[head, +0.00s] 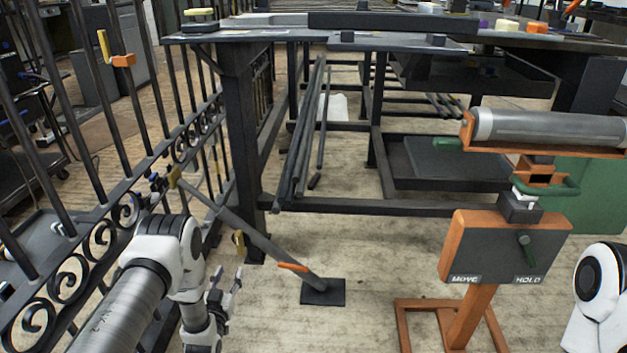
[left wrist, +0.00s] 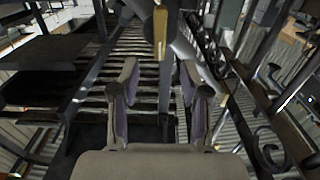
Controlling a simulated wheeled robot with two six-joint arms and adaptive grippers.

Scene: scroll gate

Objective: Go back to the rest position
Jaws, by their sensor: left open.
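My left gripper (head: 222,288) is low in the head view, in front of the scroll gate (head: 110,225). In the left wrist view its two fingers (left wrist: 158,85) stand apart with nothing between them. A small brass-coloured tab (head: 239,244) is just beyond the gripper; a yellowish tab (left wrist: 161,20) also shows ahead of the fingers in the wrist view, apart from them. A grey slanted brace (head: 255,238) runs from the gate to a dark foot plate (head: 322,291), with an orange handle (head: 292,267) near its lower end. My right gripper is out of view; only a white part of my right arm shows.
An orange stand (head: 470,318) carries a panel (head: 505,247) marked MOVE and HOLD, with a green lever. A grey roller (head: 548,127) sits above it. A dark workbench (head: 240,110) stands behind the brace. Bare floor (head: 365,275) lies between brace and stand.

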